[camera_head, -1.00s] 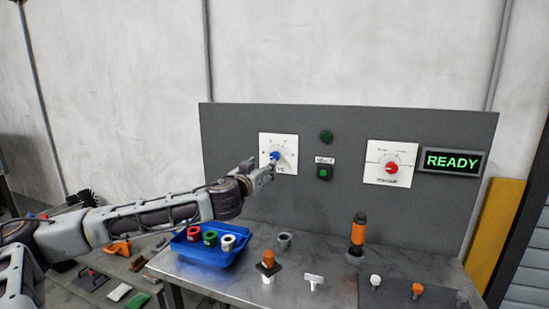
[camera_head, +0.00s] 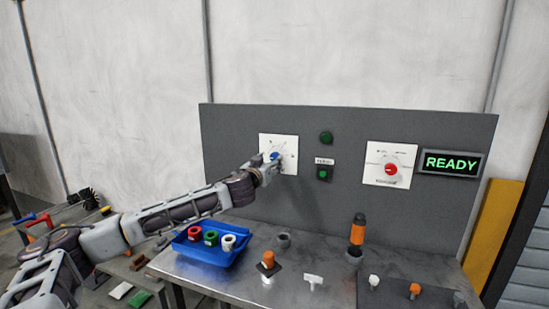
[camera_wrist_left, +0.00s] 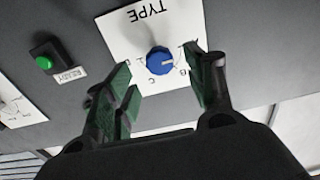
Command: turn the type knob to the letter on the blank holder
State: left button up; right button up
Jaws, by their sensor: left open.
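The type knob (camera_head: 275,156) is blue and sits on a white plate (camera_head: 291,142) on the grey panel. In the left wrist view the blue knob (camera_wrist_left: 160,60) has a pale pointer mark toward the right, and the letters C and B show near it on the plate marked TYPE (camera_wrist_left: 118,30). My left gripper (camera_head: 268,165) is at the knob; in the wrist view its open fingers (camera_wrist_left: 160,84) stand on either side of the knob, apart from it. I cannot make out which piece is the blank holder or its letter. My right gripper is not in view.
A red knob (camera_head: 391,169) and a green READY display (camera_head: 452,163) are on the panel's right. A green button (camera_head: 324,173) is between the plates. On the table stand a blue tray (camera_head: 207,259) with coloured rings, an orange-topped piece (camera_head: 268,260) and an orange-black handle (camera_head: 357,231).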

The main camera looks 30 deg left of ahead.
aim_at(274, 158)
pick_arm(q)
jog(key=shift+x, duration=1.2)
jog(key=shift+p+x, duration=0.4)
jog(key=shift+x, duration=0.9)
jog(key=shift+w, duration=0.45)
jog(key=shift+w+a, duration=0.1)
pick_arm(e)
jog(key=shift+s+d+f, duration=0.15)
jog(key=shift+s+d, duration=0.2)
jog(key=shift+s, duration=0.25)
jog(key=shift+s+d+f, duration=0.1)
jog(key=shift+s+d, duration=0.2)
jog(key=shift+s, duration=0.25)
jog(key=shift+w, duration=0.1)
